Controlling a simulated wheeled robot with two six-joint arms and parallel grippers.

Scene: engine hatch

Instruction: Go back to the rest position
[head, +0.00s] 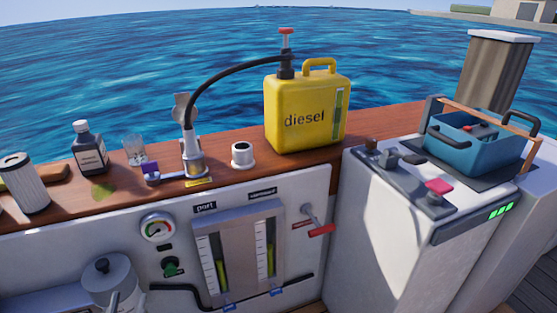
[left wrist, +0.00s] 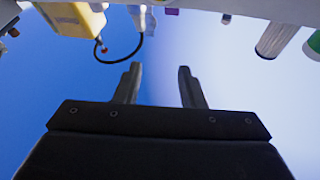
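My left gripper (left wrist: 158,78) shows in the left wrist view. Its two dark fingers stand well apart with nothing between them. I cannot make out either gripper in the head view, and my right gripper shows in neither view. The left wrist view looks inverted. The yellow diesel can (head: 285,105) appears there at the upper left (left wrist: 75,18), apart from the fingers. The white ribbed filter (head: 24,184) appears there at the upper right (left wrist: 278,38), also apart from them.
A black hose (head: 228,72) arches from the can to the filler neck (head: 194,155) on the wooden ledge. A dark bottle (head: 90,148), a glass (head: 134,150) and a white roll (head: 243,154) stand there. A red lever (head: 320,230) protrudes from the panel.

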